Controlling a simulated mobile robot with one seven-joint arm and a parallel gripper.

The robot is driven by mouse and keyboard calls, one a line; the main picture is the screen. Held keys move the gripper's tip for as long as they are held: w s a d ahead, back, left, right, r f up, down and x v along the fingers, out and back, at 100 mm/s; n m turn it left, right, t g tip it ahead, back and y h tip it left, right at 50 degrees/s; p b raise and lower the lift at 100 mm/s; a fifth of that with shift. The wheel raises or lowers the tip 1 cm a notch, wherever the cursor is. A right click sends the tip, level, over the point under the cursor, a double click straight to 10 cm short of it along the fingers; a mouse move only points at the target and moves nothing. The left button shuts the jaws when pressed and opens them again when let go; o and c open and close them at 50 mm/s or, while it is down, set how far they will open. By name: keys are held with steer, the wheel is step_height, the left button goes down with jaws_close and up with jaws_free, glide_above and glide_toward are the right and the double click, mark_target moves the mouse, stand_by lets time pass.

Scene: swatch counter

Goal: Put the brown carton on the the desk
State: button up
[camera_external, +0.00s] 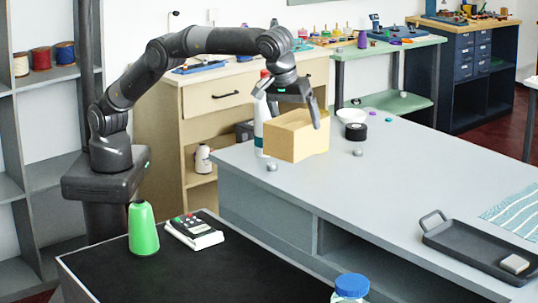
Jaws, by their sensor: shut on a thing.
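The brown carton (298,136) is a tan box held in my gripper (295,113). My gripper points down and is shut on the carton, with one finger visible on its near right side. The carton hangs over the far left part of the grey desk (340,190). I cannot tell whether its underside touches the desk top. The other finger is partly hidden behind the carton.
A white bottle with a red cap (263,112) stands close behind the carton. A white bowl (351,116), a dark roll (356,132) and small metal knobs (272,165) are nearby. A dark tray (470,245) lies at the right. The desk's middle is clear.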

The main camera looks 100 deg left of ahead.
steer(key=s+d+f+m+h, duration=0.1)
steer(key=s+d+f+m, duration=0.3)
steer(key=s+d, duration=0.4)
steer(key=s+d+f+m+h, duration=0.1)
steer(key=s+d+f+m, duration=0.35)
steer(key=s+d, duration=0.3)
steer(key=s+d+f+m+h, duration=0.1)
steer(key=s+d+f+m, duration=0.25)
steer(key=s, duration=0.65)
steer(key=s+d+f+m+h, duration=0.1)
steer(key=s+d+f+m, duration=0.3)
steer(key=s, duration=0.6)
steer(key=shift+g, duration=0.3)
steer(key=shift+w+d+f, duration=0.15)
steer(key=shift+w+f, duration=2.6)
steer(key=shift+w+d+f, duration=0.15)
steer(key=shift+w+f, duration=2.55)
steer(key=shift+f, duration=0.15)
steer(key=o, duration=1.1)
